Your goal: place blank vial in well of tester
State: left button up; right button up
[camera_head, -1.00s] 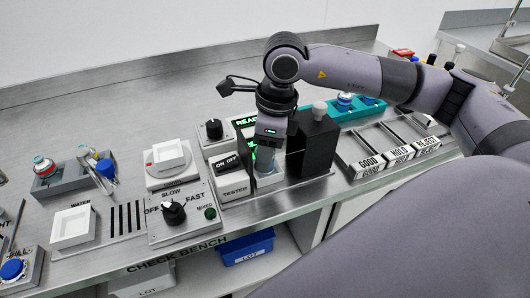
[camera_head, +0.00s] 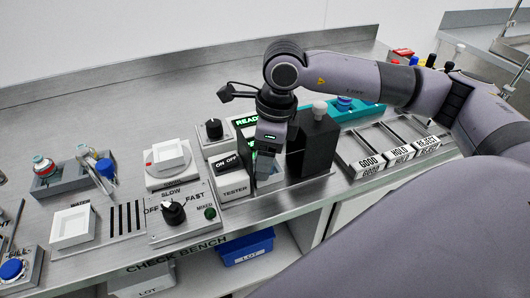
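The tester (camera_head: 236,190) is a grey unit on the bench with an ON OFF switch, a knob and a green lit display (camera_head: 246,121) showing READY, partly covered. My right gripper (camera_head: 265,178) points down over the tester's well area, left of a tall black block (camera_head: 320,140). Its fingers reach down to the pale well block (camera_head: 274,184) and hide the opening. I cannot make out a vial between the fingers, nor whether they are open or shut. A blue-capped vial (camera_head: 345,102) stands in the teal rack (camera_head: 337,113) behind. My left gripper is out of view.
Trays marked GOOD (camera_head: 368,168), HOLD and REJECT lie right of the tester. The mixer panel (camera_head: 180,212), a scale (camera_head: 170,160) and a grey rack with vials (camera_head: 62,180) stand left. The bench behind is clear.

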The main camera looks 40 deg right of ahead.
notch_tip(320, 180, up, 12)
jog(key=s+d, duration=0.1)
jog(key=shift+d, duration=0.2)
jog(key=shift+s, duration=0.15)
dwell(0.4)
